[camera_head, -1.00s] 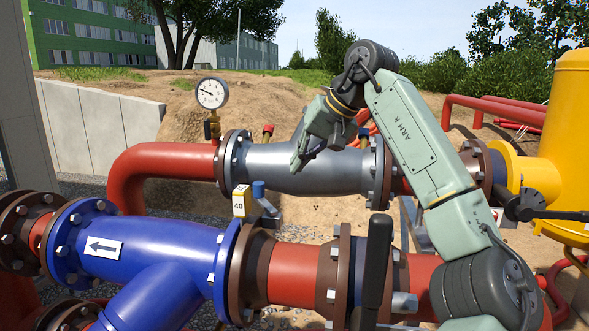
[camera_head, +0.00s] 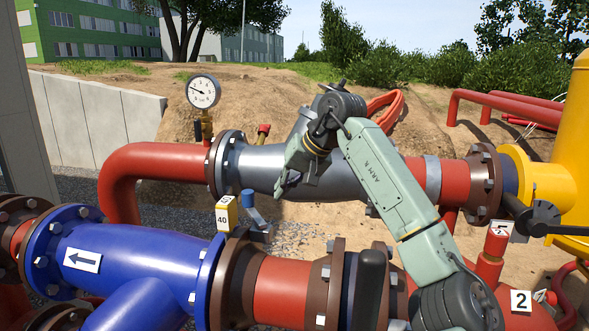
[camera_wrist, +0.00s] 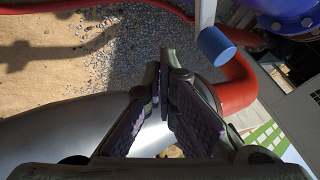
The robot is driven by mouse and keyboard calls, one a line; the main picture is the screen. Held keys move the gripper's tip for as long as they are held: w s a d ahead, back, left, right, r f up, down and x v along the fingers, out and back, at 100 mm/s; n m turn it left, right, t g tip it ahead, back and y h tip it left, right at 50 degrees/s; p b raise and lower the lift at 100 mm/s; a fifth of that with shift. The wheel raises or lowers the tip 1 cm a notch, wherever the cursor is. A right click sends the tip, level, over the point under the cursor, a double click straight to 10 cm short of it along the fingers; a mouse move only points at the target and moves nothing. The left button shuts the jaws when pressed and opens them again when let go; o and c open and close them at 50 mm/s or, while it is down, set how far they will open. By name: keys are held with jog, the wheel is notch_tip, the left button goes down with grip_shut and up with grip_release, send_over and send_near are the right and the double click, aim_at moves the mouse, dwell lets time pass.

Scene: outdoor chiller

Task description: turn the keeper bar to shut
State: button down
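My gripper (camera_head: 283,186) is in front of the grey metal pipe body (camera_head: 262,168) in the head view, small and seen side-on. In the wrist view my fingers (camera_wrist: 163,72) run close together toward their tips, with a narrow gap nearer the palm. I see nothing held between them, but cannot tell whether the tips meet. A bar with a blue round end (camera_head: 249,198) stands beside the yellow and white "40" tag (camera_head: 222,217), apart from my gripper. Its blue end (camera_wrist: 217,45) also shows in the wrist view. I cannot tell for certain whether this is the keeper bar.
A blue pipe (camera_head: 130,250) with a white arrow plate lies at front left. A pressure gauge (camera_head: 203,91) rises behind. A black lever (camera_head: 545,215) sits by the yellow vessel (camera_head: 572,150). A black upright handle (camera_head: 370,285) stands at front centre.

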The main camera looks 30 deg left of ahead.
aim_at(254, 208)
jog(key=shift+s+a+r+p, duration=0.1)
jog(key=shift+s+a+p, duration=0.25)
jog(key=shift+a, duration=0.5)
jog(key=shift+s+a+r+p, duration=0.15)
jog(key=shift+s+a, duration=0.35)
jog(key=shift+a, duration=0.35)
